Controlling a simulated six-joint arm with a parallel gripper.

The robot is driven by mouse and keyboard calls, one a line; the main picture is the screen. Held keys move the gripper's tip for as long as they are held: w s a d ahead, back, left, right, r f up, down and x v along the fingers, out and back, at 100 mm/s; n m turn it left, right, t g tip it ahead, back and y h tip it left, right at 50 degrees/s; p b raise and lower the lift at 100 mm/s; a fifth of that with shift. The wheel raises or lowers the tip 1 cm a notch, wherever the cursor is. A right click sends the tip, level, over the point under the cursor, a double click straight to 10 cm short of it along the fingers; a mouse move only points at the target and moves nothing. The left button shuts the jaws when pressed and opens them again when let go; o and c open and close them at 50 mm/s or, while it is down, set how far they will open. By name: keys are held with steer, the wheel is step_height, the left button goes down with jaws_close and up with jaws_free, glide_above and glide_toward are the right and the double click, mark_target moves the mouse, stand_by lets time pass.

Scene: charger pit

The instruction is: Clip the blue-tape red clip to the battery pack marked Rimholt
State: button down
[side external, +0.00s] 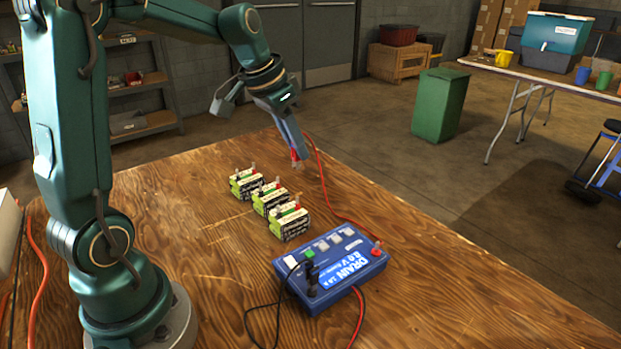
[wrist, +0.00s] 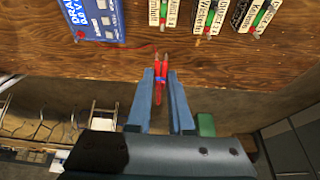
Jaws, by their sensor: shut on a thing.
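My gripper (side external: 297,158) is shut on a red clip (side external: 294,155) above the table, behind the row of packs. In the wrist view, my gripper (wrist: 162,75) has the red clip (wrist: 161,65) between its blue fingers, with a bit of blue tape on it. The clip's tips point toward the packs and are apart from them. The pack nearest the blue box (side external: 289,223) also shows in the wrist view (wrist: 171,11), cut off by the top edge. Its partly visible label reads "imholt". It has metal terminals on top.
Two similar packs (side external: 270,197) (side external: 246,183) stand beside it; their wrist-view labels look like "Wolfwerth" and "Kolmwerk". A blue drain box (side external: 330,268) stands at the front, with black and red cables. A red cable (side external: 327,195) runs along the table's far edge. Wood (side external: 420,285) at right is clear.

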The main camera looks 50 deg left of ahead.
steer(key=shift+f, duration=0.25)
steer(key=shift+f, duration=0.15)
steer(key=shift+f, duration=3.35)
steer(key=shift+f, duration=0.25)
steer(key=c, duration=0.7)
jaws_free()
steer(key=shift+c, duration=0.2)
steer(key=shift+o, duration=1.1)
